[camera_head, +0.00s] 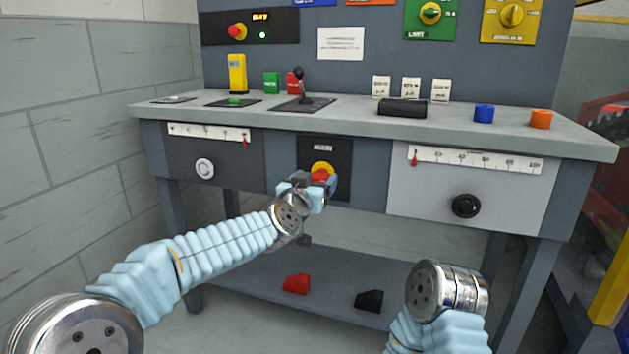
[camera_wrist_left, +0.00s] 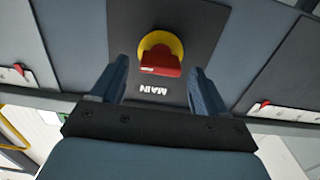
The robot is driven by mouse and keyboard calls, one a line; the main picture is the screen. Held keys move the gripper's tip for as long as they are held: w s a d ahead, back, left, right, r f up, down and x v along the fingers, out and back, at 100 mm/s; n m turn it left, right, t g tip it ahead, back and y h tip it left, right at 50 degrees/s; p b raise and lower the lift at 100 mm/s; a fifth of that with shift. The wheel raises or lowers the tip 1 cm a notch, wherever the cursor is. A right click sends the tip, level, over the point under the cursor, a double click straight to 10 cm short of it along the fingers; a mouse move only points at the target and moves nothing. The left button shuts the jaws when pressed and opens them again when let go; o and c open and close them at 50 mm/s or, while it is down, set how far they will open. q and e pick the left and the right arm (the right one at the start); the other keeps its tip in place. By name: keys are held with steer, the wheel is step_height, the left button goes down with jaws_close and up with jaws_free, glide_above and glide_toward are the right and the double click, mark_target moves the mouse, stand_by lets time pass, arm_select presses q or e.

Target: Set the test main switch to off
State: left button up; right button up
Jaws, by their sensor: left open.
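The main switch is a red handle on a yellow round base, set in a dark panel on the front of the bench. In the head view the switch (camera_head: 321,170) is partly hidden by my left gripper (camera_head: 313,185). In the left wrist view the switch (camera_wrist_left: 161,60) appears above the upside-down label MAIN, its red handle lying across the picture. My left gripper also shows in the wrist view (camera_wrist_left: 163,88); its fingers are open, one on each side of the red handle, with gaps to it. My right arm shows at lower right, its gripper out of view.
The grey bench (camera_head: 350,122) has slider scales and knobs on its front, left and right of the switch panel. A joystick (camera_head: 300,85) and several blocks stand on top. A red piece (camera_head: 296,284) and a black piece (camera_head: 369,300) lie on the lower shelf.

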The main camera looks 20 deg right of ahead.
arm_select(q)
steer(key=c, duration=1.1)
steer(key=shift+o, duration=0.2)
